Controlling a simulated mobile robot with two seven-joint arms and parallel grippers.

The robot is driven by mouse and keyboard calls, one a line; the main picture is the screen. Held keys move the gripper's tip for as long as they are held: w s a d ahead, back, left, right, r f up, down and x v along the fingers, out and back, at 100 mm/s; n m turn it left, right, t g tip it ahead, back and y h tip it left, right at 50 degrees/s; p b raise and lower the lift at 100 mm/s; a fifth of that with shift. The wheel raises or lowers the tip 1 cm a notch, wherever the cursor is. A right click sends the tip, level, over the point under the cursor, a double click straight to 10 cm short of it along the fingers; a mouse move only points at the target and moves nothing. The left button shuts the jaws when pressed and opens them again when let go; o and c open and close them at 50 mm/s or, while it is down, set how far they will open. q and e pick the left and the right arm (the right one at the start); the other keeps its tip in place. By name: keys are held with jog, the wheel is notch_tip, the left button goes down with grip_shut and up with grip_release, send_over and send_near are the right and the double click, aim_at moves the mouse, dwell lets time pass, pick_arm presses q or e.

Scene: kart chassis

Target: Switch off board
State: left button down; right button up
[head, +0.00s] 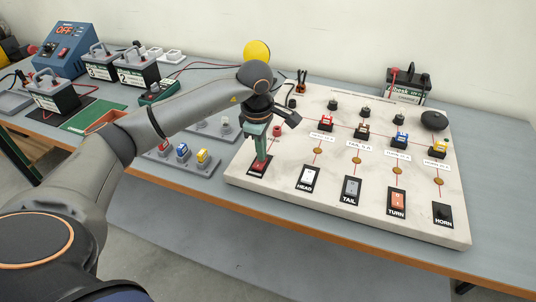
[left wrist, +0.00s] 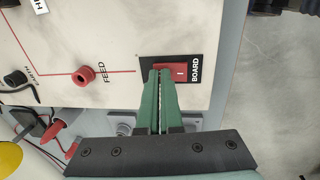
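The BOARD switch (left wrist: 172,68) is a red rocker in a black plate, with a white mark on its face. It sits at the near left corner of the white marbled panel (head: 290,205). In the head view the switch (head: 256,171) is partly covered by my fingers. My left gripper (head: 260,168) points down at it, green fingers together with nothing between them. In the left wrist view the fingertips (left wrist: 160,73) overlap the rocker's edge; I cannot tell whether they touch it. My right gripper is not in view.
The panel also carries HEAD (head: 307,177), TAIL (head: 351,189), TURN (head: 397,202) and HORN (head: 443,214) switches and a red FEED socket (left wrist: 83,75). Coloured parts (head: 182,152) lie on a grey tray to the left. Batteries (head: 136,72) and a blue supply unit (head: 64,49) stand further left.

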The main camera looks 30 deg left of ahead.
aim_at(259, 165)
pick_arm(q)
jog(key=shift+d+f, duration=0.15)
jog(key=shift+d, duration=0.15)
jog(key=shift+s+a+f, duration=0.1)
jog(key=shift+a+f, duration=0.05)
jog(key=shift+s+d, duration=0.2)
jog(key=shift+s, duration=0.55)
jog(key=shift+a+r+p, duration=0.1)
jog(key=shift+r+p, duration=0.3)
jog(key=shift+p, duration=0.05)
notch_tip(259, 165, up, 4)
jog(key=p, duration=0.3)
jog(key=shift+s+r, duration=0.15)
jog(key=shift+r, duration=0.1)
notch_tip(259, 165, up, 9)
jog(key=s+b, duration=0.1)
jog(key=shift+d, duration=0.3)
